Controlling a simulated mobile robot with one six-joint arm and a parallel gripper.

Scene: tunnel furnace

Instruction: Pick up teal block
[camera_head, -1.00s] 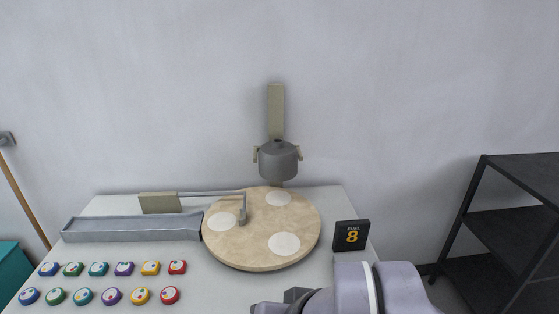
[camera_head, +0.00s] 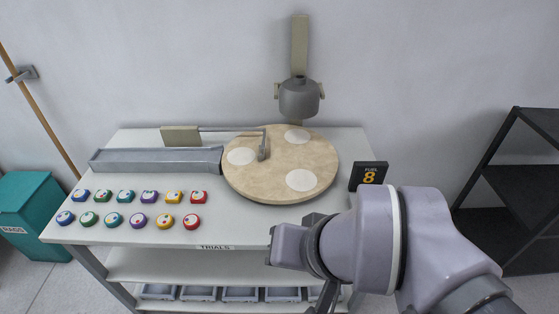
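Two small teal blocks with pale, dotted tops are on the white table. One teal block (camera_head: 126,196) is in the back row and the other teal block (camera_head: 113,220) is in the front row, both third from the left. My gripper (camera_head: 324,297) shows only as dark parts under my wrist at the bottom of the picture, to the right of the blocks and well apart from them. Its fingertips are not clear, so I cannot see whether it is open or shut.
Blue, green, purple, yellow and red blocks share the two rows. A grey trough (camera_head: 155,160) lies behind them, and a round beige turntable (camera_head: 262,187) stands to the right. A fuel sign (camera_head: 368,176) is at the table's right. A teal bin (camera_head: 30,212) stands left.

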